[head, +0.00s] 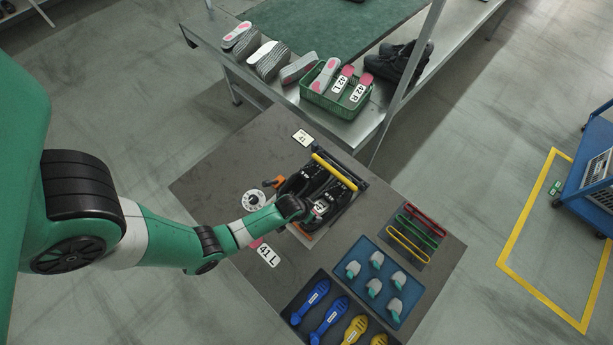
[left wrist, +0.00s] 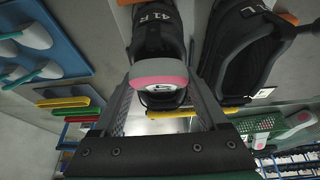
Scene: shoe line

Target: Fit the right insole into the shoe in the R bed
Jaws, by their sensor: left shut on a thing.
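Two black shoes lie side by side in a dark fixture with a yellow bar (head: 334,171) across it. In the left wrist view the shoe marked 41 R (left wrist: 152,38) is straight ahead, and the L shoe (left wrist: 245,60) is right of it. My left gripper (head: 312,211) is over the near end of the R shoe. In the wrist view its fingers (left wrist: 163,88) are shut on the right insole (left wrist: 160,69), whose pink-edged heel end faces the camera. How far the insole sits inside the shoe is hidden. My right gripper is not in view.
The 41 L insole (head: 268,256) lies on the grey table left of the fixture. A blue tray (head: 391,318) of grey-teal pieces, a dark tray of blue and yellow tools (head: 320,313) and coloured straps (head: 420,232) lie nearby. A green basket (head: 338,104) of insoles stands on the bench behind.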

